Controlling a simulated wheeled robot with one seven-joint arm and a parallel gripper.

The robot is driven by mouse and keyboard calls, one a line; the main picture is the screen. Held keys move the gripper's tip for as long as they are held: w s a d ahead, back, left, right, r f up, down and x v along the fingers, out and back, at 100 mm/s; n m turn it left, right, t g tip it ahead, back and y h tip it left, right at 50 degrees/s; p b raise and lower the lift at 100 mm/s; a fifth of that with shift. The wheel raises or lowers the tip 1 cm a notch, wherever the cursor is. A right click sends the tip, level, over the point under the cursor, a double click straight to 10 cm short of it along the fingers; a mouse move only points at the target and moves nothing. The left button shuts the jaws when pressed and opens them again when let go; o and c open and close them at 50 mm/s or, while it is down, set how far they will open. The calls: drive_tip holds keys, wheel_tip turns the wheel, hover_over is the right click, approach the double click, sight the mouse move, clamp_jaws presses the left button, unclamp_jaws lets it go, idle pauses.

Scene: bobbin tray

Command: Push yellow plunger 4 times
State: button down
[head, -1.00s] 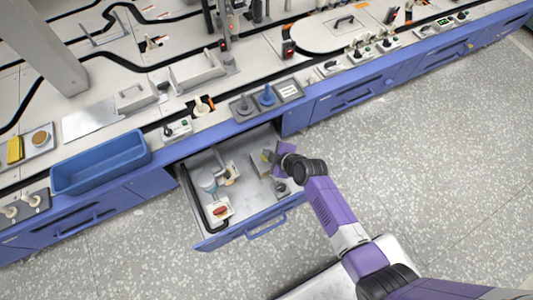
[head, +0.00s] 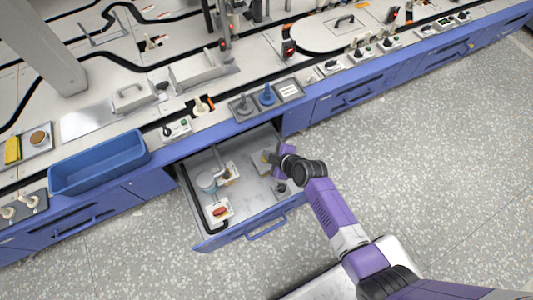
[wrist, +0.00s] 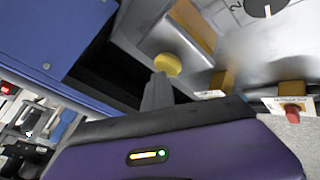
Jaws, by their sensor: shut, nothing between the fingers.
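The yellow plunger (wrist: 167,64) shows in the wrist view as a round yellow cap, just beyond the tip of my gripper. My gripper (wrist: 160,82) is shut and empty, and its grey fingers overlap the lower edge of the cap in this view. I cannot tell whether they touch it. In the head view my gripper (head: 273,159) is low inside the open drawer (head: 245,213), toward its right side. The plunger is too small and too close to the gripper to make out clearly there.
The drawer also holds a white block with a red knob (head: 219,211), which shows as a red button (wrist: 292,115) in the wrist view. A pale round cup (head: 206,181) stands at left. A blue bin (head: 98,163) sits on the bench. The floor at right is clear.

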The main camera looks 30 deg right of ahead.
drive_tip(key=shift+r+p, duration=1.15)
drive_tip(key=shift+r, duration=0.15)
drive_tip(key=shift+r, duration=0.15)
wheel_tip(320, 180, up, 5)
drive_tip(key=p, duration=0.4)
drive_tip(key=shift+d, duration=0.15)
idle(2.1)
